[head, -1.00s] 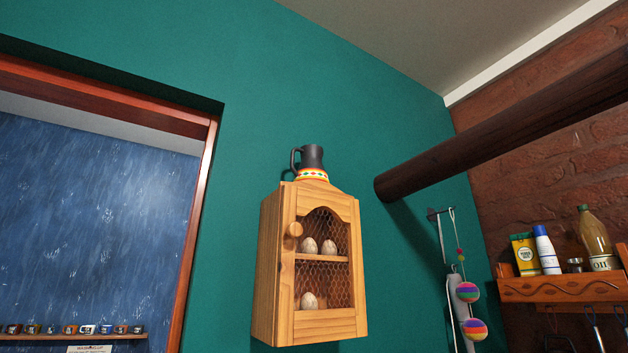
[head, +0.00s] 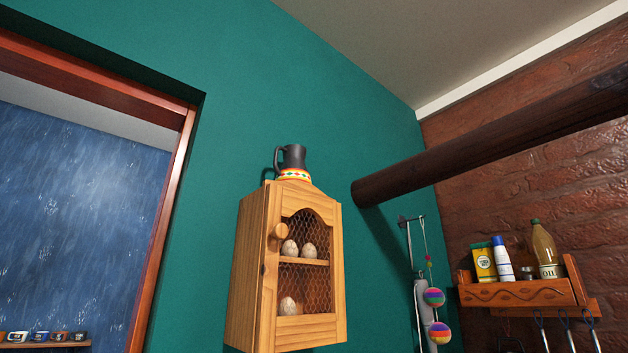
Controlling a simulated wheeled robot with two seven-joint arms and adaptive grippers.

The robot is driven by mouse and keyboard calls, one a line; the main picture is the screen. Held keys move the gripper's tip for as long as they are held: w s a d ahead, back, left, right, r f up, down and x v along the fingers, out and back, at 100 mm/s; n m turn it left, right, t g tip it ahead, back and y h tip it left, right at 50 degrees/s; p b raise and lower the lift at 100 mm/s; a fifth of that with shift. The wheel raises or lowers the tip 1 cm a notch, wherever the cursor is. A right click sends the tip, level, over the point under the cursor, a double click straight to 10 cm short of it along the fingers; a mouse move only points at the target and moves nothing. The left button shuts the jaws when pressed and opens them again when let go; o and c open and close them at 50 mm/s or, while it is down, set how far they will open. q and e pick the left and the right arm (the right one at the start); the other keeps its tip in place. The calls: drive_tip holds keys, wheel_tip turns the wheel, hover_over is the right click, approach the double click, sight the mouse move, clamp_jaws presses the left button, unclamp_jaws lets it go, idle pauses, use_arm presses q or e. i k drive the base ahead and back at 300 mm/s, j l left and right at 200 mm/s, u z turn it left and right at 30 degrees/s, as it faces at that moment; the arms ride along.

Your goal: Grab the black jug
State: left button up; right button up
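The black jug (head: 292,158) stands upright on top of a wooden wall cabinet (head: 307,328), with its handle on the left side. A band with a colourful pattern on white, edged in orange, shows at the jug's base (head: 294,174). The cabinet hangs on the green wall, and several pale eggs sit behind its wire mesh door. Neither of my grippers is in the head view.
A thick dark beam (head: 480,145) juts out to the right of the jug. A wooden shelf (head: 520,293) with bottles and packets hangs on the brick wall. Colourful balls (head: 433,297) hang right of the cabinet. A doorway frame (head: 167,230) is at left.

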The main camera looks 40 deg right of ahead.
sight(293, 167)
drive_tip(key=j+z, duration=0.15)
drive_tip(key=z, duration=0.3)
drive_tip(key=i+j+z, duration=0.1)
drive_tip(key=j+z, duration=0.15)
drive_tip(key=z, duration=0.15)
drive_tip(key=j+z, duration=0.15)
drive_tip(key=z, duration=0.3)
drive_tip(key=j+z, duration=0.2)
drive_tip(key=z, duration=0.25)
drive_tip(key=k+j+z, duration=0.1)
drive_tip(key=z, duration=0.25)
drive_tip(key=k+j+z, duration=0.3)
drive_tip(key=i, duration=0.1)
